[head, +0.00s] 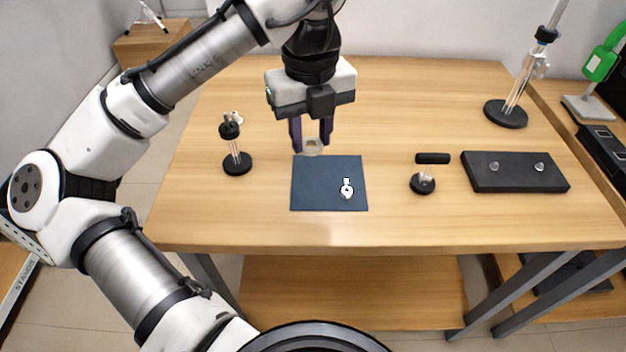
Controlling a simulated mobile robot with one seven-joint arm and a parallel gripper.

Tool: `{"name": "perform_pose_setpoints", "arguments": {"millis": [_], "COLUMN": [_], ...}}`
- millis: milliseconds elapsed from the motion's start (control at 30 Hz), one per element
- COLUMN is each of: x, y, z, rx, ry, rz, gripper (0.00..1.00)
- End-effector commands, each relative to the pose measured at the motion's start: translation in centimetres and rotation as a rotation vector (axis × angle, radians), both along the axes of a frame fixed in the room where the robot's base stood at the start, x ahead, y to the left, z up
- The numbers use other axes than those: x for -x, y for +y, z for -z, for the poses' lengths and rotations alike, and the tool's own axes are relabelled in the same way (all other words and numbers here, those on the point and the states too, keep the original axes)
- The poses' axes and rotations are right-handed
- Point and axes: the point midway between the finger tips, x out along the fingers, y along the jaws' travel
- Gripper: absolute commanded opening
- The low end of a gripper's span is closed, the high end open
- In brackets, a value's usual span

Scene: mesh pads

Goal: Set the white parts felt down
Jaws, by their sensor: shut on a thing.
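My gripper (312,146) points down over the far edge of a dark blue mat (308,192) on the wooden table. Its dark fingers are shut on a small pale, whitish piece (313,149), which looks like the white parts felt. The fingers hide part of it, and its full shape is too small to tell. I cannot tell whether it touches the table or hangs just above it. A small white and metal part (347,190) lies on the right half of the mat.
A small black-based stand (237,163) is left of the mat. A short stand with a black bar (423,183) and a black block with two metal knobs (515,172) are at right. A tall rod stand (506,113) is at the back right. The table's front strip (330,230) is clear.

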Motion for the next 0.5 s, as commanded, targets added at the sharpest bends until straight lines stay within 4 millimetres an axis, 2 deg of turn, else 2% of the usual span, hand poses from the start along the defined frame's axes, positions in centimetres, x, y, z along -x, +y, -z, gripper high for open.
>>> {"name": "perform_pose_setpoints", "arguments": {"millis": [33, 100, 200, 300, 500], "x": [0.1, 0.1, 0.0, 0.0, 0.0], "y": [0.0, -0.1, 0.1, 0.0, 0.1], "z": [1.6, 3.4, 5.4, 6.7, 8.0], "rx": [0.003, 0.004, -0.001, -0.002, -0.001], "ry": [0.004, 0.004, 0.001, 0.001, 0.0], "rz": [0.002, 0.002, -0.002, -0.001, -0.001], "gripper": [0.1, 0.1, 0.1, 0.1, 0.1]}}
